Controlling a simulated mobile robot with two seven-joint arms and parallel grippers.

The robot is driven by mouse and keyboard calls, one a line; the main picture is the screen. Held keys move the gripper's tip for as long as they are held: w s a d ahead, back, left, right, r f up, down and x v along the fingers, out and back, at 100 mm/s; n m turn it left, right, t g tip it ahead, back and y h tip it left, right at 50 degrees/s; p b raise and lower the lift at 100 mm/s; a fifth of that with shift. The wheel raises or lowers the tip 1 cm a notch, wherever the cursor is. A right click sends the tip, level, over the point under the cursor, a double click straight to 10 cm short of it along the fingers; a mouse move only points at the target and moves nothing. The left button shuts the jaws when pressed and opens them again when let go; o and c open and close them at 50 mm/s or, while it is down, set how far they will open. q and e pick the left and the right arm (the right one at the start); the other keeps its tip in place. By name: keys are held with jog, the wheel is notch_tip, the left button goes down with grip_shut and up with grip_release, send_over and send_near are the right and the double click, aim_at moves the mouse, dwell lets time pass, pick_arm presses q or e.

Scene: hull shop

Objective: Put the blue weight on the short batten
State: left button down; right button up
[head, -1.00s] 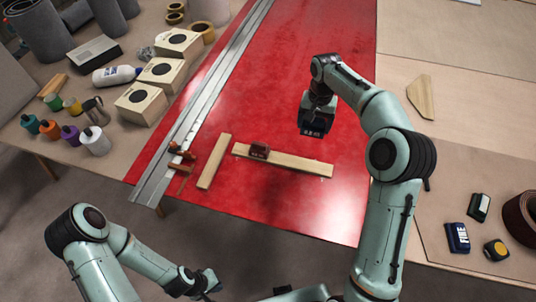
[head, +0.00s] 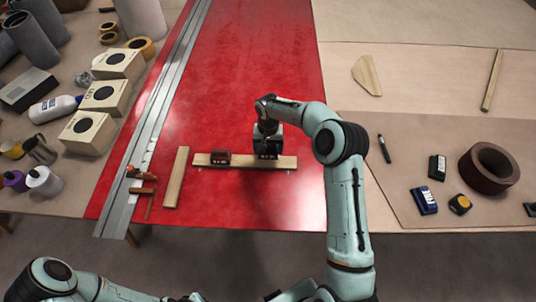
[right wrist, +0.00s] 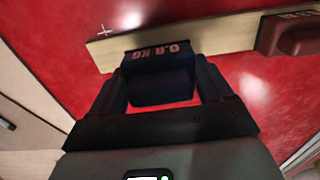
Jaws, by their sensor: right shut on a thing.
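The dark blue weight (head: 267,155), marked 0.8 KG in the right wrist view (right wrist: 158,54), is held in my right gripper (head: 268,140). The gripper is shut on it. In the head view the weight overlaps the right part of the longer batten (head: 285,163); I cannot tell whether it touches. A dark red weight (head: 220,158) sits on that batten's left part. The short batten (head: 176,178) lies to the left, nearly at right angles to the long one, with nothing on it. My left gripper is barely visible at the bottom edge (head: 188,298).
A metal rail (head: 165,95) runs along the red sheet's (head: 255,60) left side, with brown clamps (head: 140,173) near its front end. Boxes, bottles and rolls stand farther left. A brown tape roll (head: 470,178) and small items lie at the right. The red sheet behind the battens is clear.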

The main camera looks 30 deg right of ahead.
aim_at(268, 155)
jog(key=shift+w+f, duration=0.1)
jog(key=shift+f, duration=1.9)
jog(key=shift+f, duration=0.15)
jog(key=o, duration=1.7)
jog(key=shift+f, duration=0.1)
jog(key=shift+c, duration=0.2)
notch_tip(268, 155, up, 12)
jog(key=shift+r, duration=0.2)
jog(key=shift+s+f, duration=0.1)
jog(key=shift+s, duration=0.1)
